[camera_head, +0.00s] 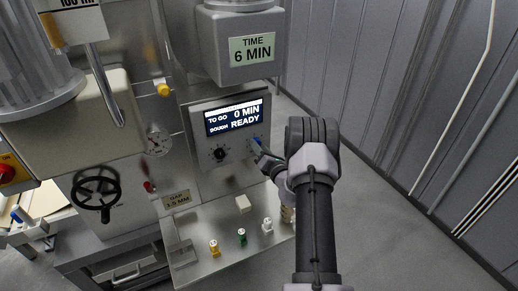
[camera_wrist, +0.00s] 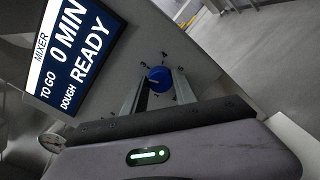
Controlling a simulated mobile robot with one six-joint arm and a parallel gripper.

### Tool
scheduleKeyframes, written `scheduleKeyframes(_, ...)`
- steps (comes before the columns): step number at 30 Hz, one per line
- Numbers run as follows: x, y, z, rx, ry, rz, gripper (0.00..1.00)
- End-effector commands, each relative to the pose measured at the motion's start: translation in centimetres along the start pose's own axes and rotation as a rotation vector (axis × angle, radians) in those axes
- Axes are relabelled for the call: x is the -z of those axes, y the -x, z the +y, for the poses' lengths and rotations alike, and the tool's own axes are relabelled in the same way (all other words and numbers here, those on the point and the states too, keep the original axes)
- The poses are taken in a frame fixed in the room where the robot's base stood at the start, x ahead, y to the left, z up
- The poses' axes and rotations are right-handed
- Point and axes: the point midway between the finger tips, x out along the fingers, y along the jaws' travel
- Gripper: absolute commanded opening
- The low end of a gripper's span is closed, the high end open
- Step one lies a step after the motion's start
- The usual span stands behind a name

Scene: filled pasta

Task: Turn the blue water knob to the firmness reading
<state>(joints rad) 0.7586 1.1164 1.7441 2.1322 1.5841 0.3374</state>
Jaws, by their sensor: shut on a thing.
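The blue water knob (camera_wrist: 159,77) sits on the grey control panel, ringed by small dial marks with numbers. In the wrist view my gripper (camera_wrist: 157,88) has its two fingers on either side of the knob, shut on it. In the head view my gripper (camera_head: 262,156) reaches the panel from the right and mostly hides the knob. The panel's display (camera_head: 233,117) reads "TO GO 0 MIN, DOUGH READY"; it also shows in the wrist view (camera_wrist: 78,50) under the word "MIXER". I cannot read a firmness value in either view.
A black knob (camera_head: 219,154) is left of the blue knob on the panel. A black handwheel (camera_head: 96,194) and a gauge (camera_head: 158,141) are at left. Open floor lies right.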

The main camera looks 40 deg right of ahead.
Motion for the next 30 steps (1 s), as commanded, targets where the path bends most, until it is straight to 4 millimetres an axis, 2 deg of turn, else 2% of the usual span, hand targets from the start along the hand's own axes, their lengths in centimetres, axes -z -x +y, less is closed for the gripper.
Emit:
scheduleKeyframes(15, 0.20, 0.01, -0.05, 0.000, 0.444, 0.001, 0.00)
scheduleKeyframes(30, 0.12, 0.01, 0.06, 0.001, 0.648, 0.001, 0.00)
